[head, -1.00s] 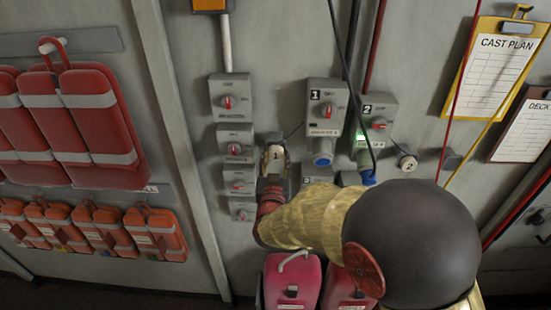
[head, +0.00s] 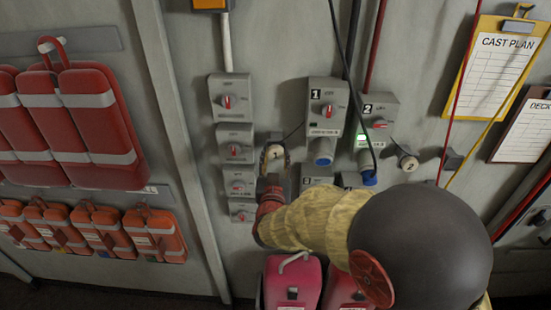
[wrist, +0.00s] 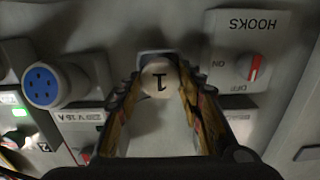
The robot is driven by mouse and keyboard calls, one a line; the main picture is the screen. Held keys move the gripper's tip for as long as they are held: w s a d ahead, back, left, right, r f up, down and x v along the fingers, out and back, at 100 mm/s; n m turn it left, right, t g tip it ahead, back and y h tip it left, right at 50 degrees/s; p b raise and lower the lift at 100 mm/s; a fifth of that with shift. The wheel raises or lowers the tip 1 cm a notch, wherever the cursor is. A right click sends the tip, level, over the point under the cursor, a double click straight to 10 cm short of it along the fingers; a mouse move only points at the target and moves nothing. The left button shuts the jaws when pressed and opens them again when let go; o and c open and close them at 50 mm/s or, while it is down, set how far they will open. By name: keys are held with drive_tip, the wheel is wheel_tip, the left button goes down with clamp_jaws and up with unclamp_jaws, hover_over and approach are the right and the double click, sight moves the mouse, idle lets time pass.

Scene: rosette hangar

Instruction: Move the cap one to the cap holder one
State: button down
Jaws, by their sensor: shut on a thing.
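Cap one (head: 274,152) is a pale round cap marked 1, with a thin cord leading from it to the number 1 socket box (head: 327,112). My gripper (head: 274,160) is shut on the cap, with one finger on each side, and holds it by the wall. In the wrist view the cap (wrist: 160,84) sits between my fingertips with its 1 upside down. A grey block, apparently cap holder one (wrist: 152,56), shows partly behind the cap. I cannot tell whether the cap touches it.
Several grey switch boxes (head: 236,143) stand in a column just left of my gripper. The blue socket (wrist: 40,86) of box 1 is bare. Cap two (head: 407,161) hangs at the right near socket box 2 (head: 377,112). Dark cables run down the wall. Pink cases (head: 292,285) stand below.

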drive_tip(key=shift+w+b, duration=0.45)
drive_tip(key=shift+w, duration=0.05)
idle(0.4)
drive_tip(key=c, duration=1.1)
unclamp_jaws()
drive_tip(key=shift+s, duration=0.1)
